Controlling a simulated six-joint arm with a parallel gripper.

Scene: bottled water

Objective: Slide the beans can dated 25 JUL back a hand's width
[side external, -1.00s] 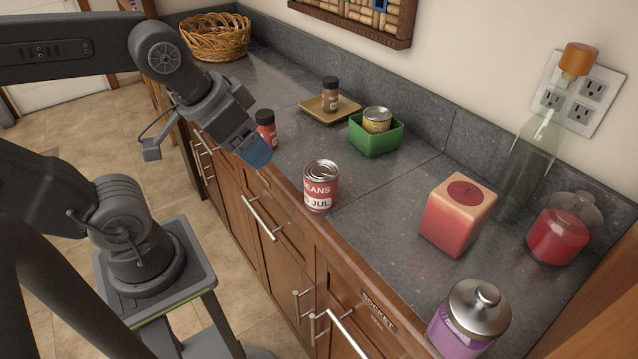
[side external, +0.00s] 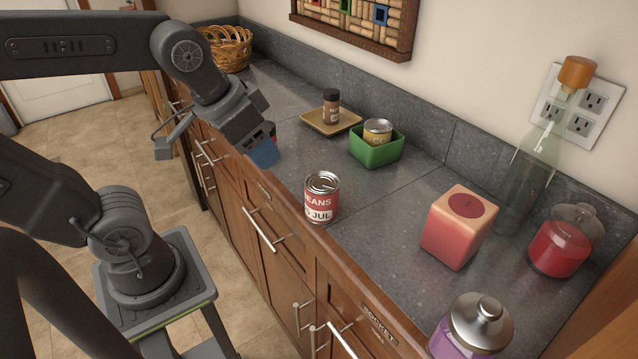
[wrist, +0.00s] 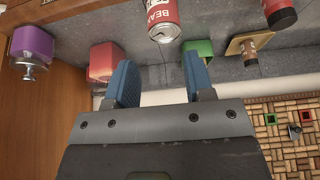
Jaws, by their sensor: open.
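The beans can (side external: 321,198) stands upright near the counter's front edge. Its red and white label reads "BEANS" with a date ending in "5 JUL"; the first digit is hard to make out. It also shows near the top of the wrist view (wrist: 163,14). My gripper (side external: 263,154), with blue fingers, is above the front edge, left of the can in the side view and apart from it. In the wrist view my gripper (wrist: 160,65) is open, with nothing between its fingers.
A small red jar (side external: 272,128) is mostly hidden behind my gripper. Behind the can are a green bin (side external: 376,153) holding a can and a tray (side external: 317,124) with a spice jar. A red box (side external: 458,232) stands right.

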